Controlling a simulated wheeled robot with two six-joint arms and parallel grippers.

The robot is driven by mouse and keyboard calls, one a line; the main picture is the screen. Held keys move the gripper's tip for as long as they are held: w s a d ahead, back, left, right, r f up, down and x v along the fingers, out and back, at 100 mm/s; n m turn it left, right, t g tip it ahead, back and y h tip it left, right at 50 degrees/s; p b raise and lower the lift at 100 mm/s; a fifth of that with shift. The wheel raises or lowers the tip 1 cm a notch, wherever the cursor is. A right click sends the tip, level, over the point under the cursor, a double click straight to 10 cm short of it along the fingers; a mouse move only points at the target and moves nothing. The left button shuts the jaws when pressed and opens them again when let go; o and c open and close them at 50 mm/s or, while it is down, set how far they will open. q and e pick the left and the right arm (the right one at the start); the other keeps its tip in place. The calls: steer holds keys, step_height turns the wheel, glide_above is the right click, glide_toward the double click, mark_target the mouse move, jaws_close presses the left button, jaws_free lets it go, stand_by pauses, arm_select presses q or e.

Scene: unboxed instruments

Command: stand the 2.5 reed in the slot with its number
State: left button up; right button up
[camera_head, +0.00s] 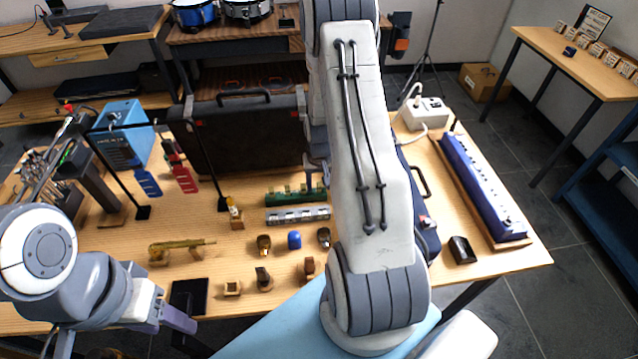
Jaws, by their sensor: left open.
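A green rack (285,197) with several upright pale pieces stands mid-table, partly behind my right arm. A silver-grey rack (297,215) with several marked cells lies just in front of it. Numbers are too small to read, so I cannot tell which piece is the 2.5 reed or which slot has its number. My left gripper (180,318) is open at the table's front left edge, well away from both racks. Part of my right gripper (313,180) shows just behind the right end of the green rack; the arm hides the rest, including any held piece.
Small mouthpiece-like parts (264,243), a blue cap (294,240) and a brass piece (181,247) lie in front of the racks. A black case (235,137) stands behind. A long blue box (482,188) lies at right.

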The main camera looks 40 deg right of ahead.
step_height(320, 180, up, 10)
steer(key=s, duration=0.1)
steer(key=shift+a+r+b, duration=0.2)
steer(key=shift+a+b, duration=0.15)
stand_by(0.7)
